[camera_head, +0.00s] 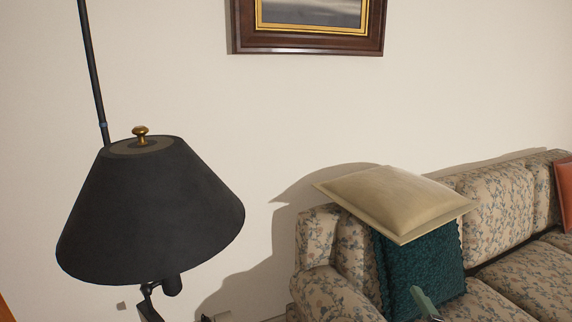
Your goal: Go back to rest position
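A black lamp shade (150,215) with a brass knob fills the left. A dark pole (92,75) rises behind it. A floral sofa (505,210) stands right, with a beige cushion (395,200) and a teal cushion (420,268). A framed picture (310,45) hangs above.

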